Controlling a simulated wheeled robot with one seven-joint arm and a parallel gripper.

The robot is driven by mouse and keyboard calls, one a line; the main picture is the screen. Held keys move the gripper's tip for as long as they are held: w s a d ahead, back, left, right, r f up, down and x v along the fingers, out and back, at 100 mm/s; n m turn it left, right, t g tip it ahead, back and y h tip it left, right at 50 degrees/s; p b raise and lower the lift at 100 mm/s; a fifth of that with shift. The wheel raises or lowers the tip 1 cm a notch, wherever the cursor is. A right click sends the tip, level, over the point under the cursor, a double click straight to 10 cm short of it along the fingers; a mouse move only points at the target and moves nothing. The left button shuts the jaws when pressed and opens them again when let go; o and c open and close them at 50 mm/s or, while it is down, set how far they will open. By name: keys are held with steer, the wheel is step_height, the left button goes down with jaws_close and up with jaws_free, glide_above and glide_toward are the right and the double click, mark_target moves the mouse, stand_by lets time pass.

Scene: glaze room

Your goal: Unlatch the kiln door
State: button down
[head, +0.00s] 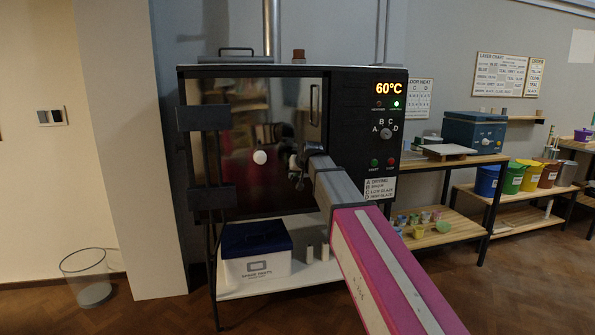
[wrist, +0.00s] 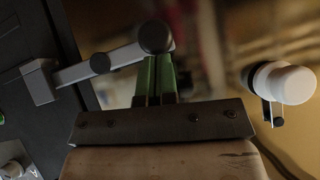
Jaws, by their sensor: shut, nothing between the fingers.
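The kiln (head: 245,72) stands on a metal stand, its shiny dark door (head: 230,130) flush in the frame, hinged on the left. In the wrist view the latch is a grey lever (wrist: 100,66) with a round knob end (wrist: 156,37), running from a block (wrist: 40,80) on the dark panel across to the door. My gripper (head: 298,172) is at the door's right edge, where my arm partly hides the latch. In the wrist view its green fingers (wrist: 155,78) are together and empty, just below the knob end. I cannot tell whether they touch it.
A white round knob (head: 260,157) sticks out of the door, and it shows right of my fingers in the wrist view (wrist: 290,84). A vertical handle (head: 314,104) is above the latch. The display (head: 389,88) reads 60°C. A wire bin (head: 87,278) stands at left.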

mark_target(294, 180)
steer(key=shift+f, duration=0.1)
steer(key=f+n+h, duration=0.1)
steer(key=a+f+h, duration=0.1)
steer(key=f, duration=0.1)
steer(key=shift+s+n+t+h, duration=0.15)
steer(key=shift+n+t+h, duration=0.25)
steer(key=w+d+f+n+t+h, duration=0.1)
steer(key=d+f+n+t+h, duration=0.3)
steer(key=f+n+h, duration=0.2)
steer(key=shift+w+d+f+h, duration=0.2)
steer(key=shift+d+f+h, duration=0.3)
steer(key=shift+f, duration=0.9)
steer(key=shift+f, duration=0.1)
steer(key=shift+a+h, duration=0.15)
steer(key=shift+h, duration=0.15)
